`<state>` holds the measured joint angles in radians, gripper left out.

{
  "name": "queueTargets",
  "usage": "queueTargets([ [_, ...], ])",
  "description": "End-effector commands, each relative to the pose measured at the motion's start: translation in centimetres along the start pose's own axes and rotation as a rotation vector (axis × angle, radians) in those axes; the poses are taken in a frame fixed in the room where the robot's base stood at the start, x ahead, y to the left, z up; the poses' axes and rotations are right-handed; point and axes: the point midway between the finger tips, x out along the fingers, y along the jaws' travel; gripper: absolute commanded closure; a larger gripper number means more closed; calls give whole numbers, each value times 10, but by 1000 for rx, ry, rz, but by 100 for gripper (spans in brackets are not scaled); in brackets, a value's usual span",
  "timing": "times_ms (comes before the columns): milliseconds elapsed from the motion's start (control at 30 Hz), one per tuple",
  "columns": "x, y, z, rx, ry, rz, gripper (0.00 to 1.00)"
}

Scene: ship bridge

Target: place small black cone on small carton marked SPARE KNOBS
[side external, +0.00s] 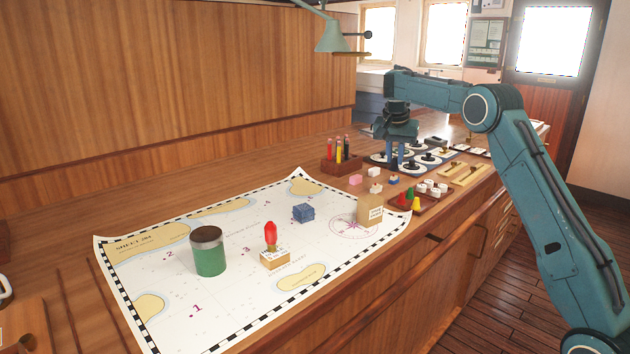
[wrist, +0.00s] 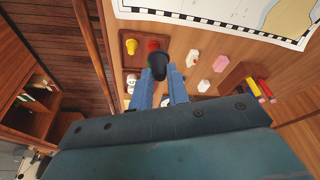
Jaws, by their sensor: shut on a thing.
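My gripper (side external: 399,160) is above the far right part of the desk. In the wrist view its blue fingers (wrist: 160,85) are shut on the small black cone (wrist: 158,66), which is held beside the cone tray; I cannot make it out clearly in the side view. A small carton (side external: 274,261) with a label stands on the chart, with a red-topped object (side external: 270,236) on or just behind it. A taller tan carton (side external: 369,211), also labelled, stands at the chart's right edge. Neither label is legible. Neither carton shows clearly in the wrist view.
A wooden tray (side external: 434,203) holds red, green and yellow cones and white pieces. A green tin (side external: 208,252) and blue block (side external: 304,213) are on the chart (side external: 240,300). A pencil holder (side external: 341,164) and small blocks (side external: 355,180) stand near my gripper. A lamp (side external: 332,36) hangs above.

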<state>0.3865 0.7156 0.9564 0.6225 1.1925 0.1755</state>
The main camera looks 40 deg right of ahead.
Motion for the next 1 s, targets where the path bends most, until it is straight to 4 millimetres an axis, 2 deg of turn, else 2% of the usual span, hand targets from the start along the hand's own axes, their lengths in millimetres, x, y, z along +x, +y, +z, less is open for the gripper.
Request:
queueTargets([
  [100, -18, -21, 27, -5, 0, -2, 100],
  [333, -38, -40, 60, -2, -1, -2, 100],
  [667, -41, -43, 66, 1, -2, -1, 100],
  [1000, -19, -42, 73, 0, -2, 1, 100],
])
